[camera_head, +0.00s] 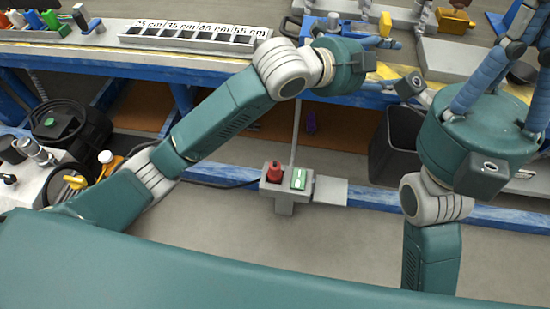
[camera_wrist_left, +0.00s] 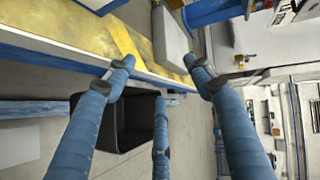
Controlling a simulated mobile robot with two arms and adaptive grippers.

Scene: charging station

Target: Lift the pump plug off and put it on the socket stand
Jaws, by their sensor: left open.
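A small grey stand (camera_head: 285,200) stands low near the middle of the head view. I cannot tell surely whether the red piece is the pump plug or this is the socket stand. My left gripper (camera_head: 388,43) is over the workbench, above and to the right of this stand and apart from it. In the left wrist view its blue fingers (camera_wrist_left: 160,72) are spread, with nothing between them. My right gripper (camera_head: 518,45) is at the upper right, its fingertips partly out of view.
A dark bin (camera_head: 395,150) stands on the floor under the bench edge; it also shows in the left wrist view (camera_wrist_left: 115,128). A labelled tray (camera_head: 190,38) lies on the bench. Machinery with yellow handles (camera_head: 110,165) is at the left. Floor before the stand is clear.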

